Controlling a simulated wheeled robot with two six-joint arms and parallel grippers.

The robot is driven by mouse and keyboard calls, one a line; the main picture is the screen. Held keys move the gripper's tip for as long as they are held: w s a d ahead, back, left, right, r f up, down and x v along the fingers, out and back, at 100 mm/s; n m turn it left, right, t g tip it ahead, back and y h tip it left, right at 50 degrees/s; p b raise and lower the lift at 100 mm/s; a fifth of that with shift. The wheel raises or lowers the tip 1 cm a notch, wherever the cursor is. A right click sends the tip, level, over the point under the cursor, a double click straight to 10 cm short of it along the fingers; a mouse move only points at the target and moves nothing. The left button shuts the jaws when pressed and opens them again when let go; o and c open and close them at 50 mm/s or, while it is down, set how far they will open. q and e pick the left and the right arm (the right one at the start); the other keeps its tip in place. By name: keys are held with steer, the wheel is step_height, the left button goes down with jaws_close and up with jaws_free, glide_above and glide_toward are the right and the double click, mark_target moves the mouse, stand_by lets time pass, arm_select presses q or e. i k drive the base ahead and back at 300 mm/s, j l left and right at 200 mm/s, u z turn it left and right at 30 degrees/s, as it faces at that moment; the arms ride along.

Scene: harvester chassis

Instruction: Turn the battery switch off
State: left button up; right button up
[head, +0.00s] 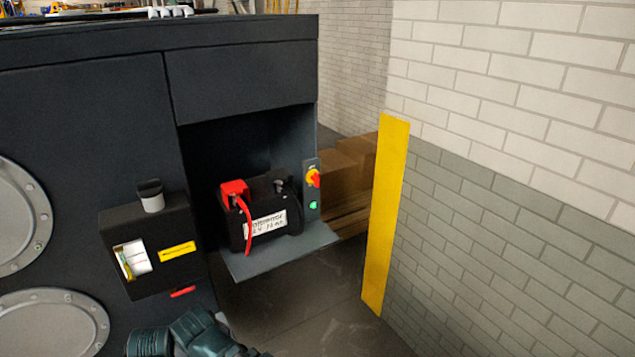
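The battery switch (313,178) is a red knob on a yellow backing, high on a narrow grey upright plate (311,190). The angle of its knob is too small to read surely. A green lamp (313,205) is lit below it on the same plate. The black battery (262,225) sits to the left of the plate on a grey shelf (245,267), with a red terminal cover and red cable. Part of my arm shows at the bottom edge, well below and left of the switch. Neither gripper can be seen.
The battery bay is an open recess in the dark chassis (240,85). A black box (150,245) with a yellow label juts out left of it. A yellow post (386,215) and brick wall (500,200) stand to the right. Cardboard boxes (345,168) lie behind. Floor in front is clear.

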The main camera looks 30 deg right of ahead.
mark_target(316, 177)
steer(key=i+l, duration=0.15)
steer(key=i, duration=0.3)
steer(key=z, duration=1.75)
